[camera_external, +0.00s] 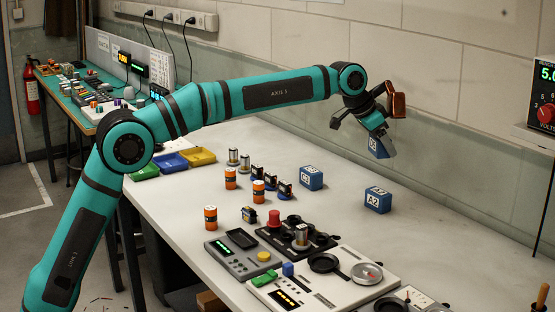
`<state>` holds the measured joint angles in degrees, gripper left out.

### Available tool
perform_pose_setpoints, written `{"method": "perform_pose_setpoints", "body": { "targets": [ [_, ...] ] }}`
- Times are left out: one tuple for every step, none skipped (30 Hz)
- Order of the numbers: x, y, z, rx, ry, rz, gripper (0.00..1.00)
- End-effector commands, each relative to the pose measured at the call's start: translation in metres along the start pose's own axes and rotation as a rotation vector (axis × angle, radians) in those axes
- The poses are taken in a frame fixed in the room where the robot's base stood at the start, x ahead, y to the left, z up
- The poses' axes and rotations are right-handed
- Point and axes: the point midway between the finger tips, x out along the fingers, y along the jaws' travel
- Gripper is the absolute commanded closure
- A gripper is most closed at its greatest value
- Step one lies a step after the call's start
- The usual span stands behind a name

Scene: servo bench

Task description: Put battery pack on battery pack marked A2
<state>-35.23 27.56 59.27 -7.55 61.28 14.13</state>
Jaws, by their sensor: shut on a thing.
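My gripper (372,122) is at the end of the outstretched teal arm, above the back part of the bench. It is shut on a blue battery pack (383,146) with a white marking on its face, too small to read surely. The held pack is tilted and clear of the bench. The blue battery pack marked A2 (378,200) stands on the bench below the held pack, apart from it. Another blue battery pack, marked C3 or similar (311,178), stands to its left.
Orange cells (210,217), silver cylinders (233,157) and small servos (271,180) stand left of the packs. Black and grey devices (300,234) fill the front. Coloured bins (170,162) sit at the left edge. The bench right of A2 is clear; a wall stands behind.

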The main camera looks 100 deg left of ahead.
Motion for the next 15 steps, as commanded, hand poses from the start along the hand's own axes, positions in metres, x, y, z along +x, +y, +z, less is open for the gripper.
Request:
{"method": "perform_pose_setpoints", "body": {
  "targets": [
    [0.000, 0.006, -0.002, 0.004, 0.000, 0.003, 0.64],
    [0.001, 0.009, -0.002, 0.006, 0.000, 0.004, 0.64],
    [0.002, 0.012, -0.001, 0.007, 0.000, 0.005, 0.64],
    [0.004, 0.013, -0.001, 0.008, 0.000, 0.005, 0.64],
    [0.007, 0.014, 0.001, 0.009, -0.001, 0.006, 0.64],
    [0.013, 0.015, 0.005, 0.009, -0.003, 0.006, 0.64],
    [0.017, 0.015, 0.007, 0.009, -0.003, 0.006, 0.64],
    [0.021, 0.015, 0.010, 0.009, -0.002, 0.006, 0.64],
    [0.027, 0.014, 0.014, 0.009, -0.003, 0.006, 0.64],
    [0.031, 0.014, 0.017, 0.009, -0.002, 0.006, 0.64],
    [0.035, 0.014, 0.019, 0.010, -0.002, 0.006, 0.64],
    [0.039, 0.014, 0.022, 0.010, -0.002, 0.006, 0.64],
    [0.042, 0.014, 0.024, 0.010, -0.002, 0.006, 0.64],
    [0.044, 0.014, 0.025, 0.010, -0.001, 0.005, 0.64],
    [0.047, 0.014, 0.027, 0.010, 0.000, 0.005, 0.64]
  ]
}}
